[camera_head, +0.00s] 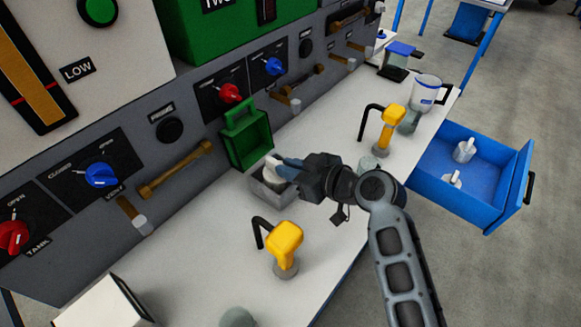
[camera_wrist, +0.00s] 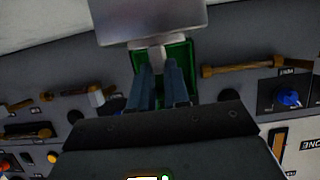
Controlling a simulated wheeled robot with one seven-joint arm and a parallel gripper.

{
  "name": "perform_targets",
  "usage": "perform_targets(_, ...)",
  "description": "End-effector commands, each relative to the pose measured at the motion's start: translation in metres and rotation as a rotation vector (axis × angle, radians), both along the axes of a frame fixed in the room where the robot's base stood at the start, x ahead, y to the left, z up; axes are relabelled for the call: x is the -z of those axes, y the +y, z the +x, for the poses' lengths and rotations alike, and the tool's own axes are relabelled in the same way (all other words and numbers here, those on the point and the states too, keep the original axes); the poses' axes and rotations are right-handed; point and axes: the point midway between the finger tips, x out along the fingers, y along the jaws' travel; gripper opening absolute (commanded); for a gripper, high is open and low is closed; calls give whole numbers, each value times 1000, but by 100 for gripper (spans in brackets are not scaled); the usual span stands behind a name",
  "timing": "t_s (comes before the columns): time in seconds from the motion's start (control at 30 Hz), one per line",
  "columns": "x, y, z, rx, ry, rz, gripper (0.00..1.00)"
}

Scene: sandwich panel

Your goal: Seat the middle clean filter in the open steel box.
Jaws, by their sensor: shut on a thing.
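The open steel box (camera_head: 266,192) stands on the white bench, in front of the green handled piece. My gripper (camera_head: 283,168) is over the box, its blue fingers shut on a pale clean filter (camera_head: 270,172). The filter is upright at the box opening. My fingers and the box wall hide its lower part, so I cannot tell how deep it sits. In the wrist view my fingers (camera_wrist: 160,85) close on the filter's pale stem (camera_wrist: 151,56), with a metal face (camera_wrist: 150,22), likely the box, beyond. Two other white filters (camera_head: 464,151) (camera_head: 452,181) stand in the blue drawer.
The green handled piece (camera_head: 246,140) stands close behind the box against the grey control panel (camera_head: 190,125). Yellow-topped dispensers (camera_head: 284,240) (camera_head: 390,118) stand on the bench (camera_head: 215,235) on both sides. The blue drawer (camera_head: 487,205) is open at right. A white jug (camera_head: 424,92) is farther back.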

Motion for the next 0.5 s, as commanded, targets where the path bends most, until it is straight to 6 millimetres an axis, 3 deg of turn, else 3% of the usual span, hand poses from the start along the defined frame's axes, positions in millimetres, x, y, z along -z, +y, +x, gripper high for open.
perform_targets(0.17,2,0,0,0,-1,1,0)
perform_targets(0.2,2,0,0,0,-1,1,17)
perform_targets(0.5,2,0,0,0,0,0,46)
